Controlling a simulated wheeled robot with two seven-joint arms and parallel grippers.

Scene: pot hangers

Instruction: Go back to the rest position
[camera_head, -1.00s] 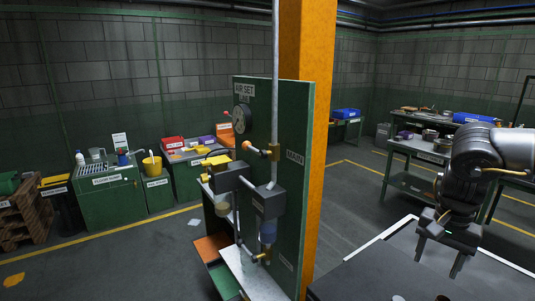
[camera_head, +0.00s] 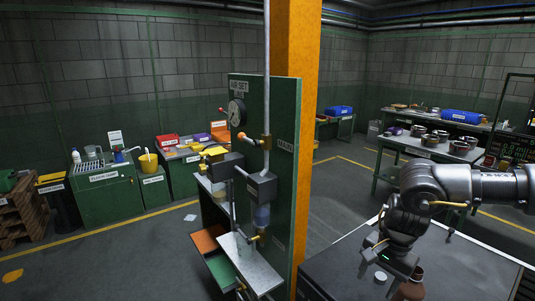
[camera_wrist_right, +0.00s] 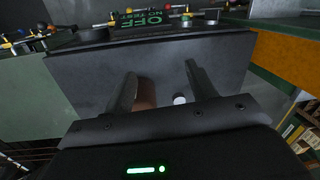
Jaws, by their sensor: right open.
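My right gripper (camera_head: 379,280) hangs over the dark-topped table (camera_head: 450,262) at the lower right of the head view, fingers pointing down. In the right wrist view my right gripper (camera_wrist_right: 163,88) is open, with its two fingers spread apart and nothing held between them. A brown rounded object (camera_head: 411,289) stands close beside it on the table. It is partly hidden behind a finger in the wrist view (camera_wrist_right: 146,92). A small white round object (camera_head: 380,277) lies near the fingers and shows between them in the wrist view (camera_wrist_right: 179,99). My left gripper is not in view.
A green panel (camera_head: 282,190) with pipes and valves stands by an orange column (camera_head: 305,100), left of the table. A green bench (camera_head: 408,146) with several pots is behind the arm. Open floor (camera_head: 130,255) lies at the left.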

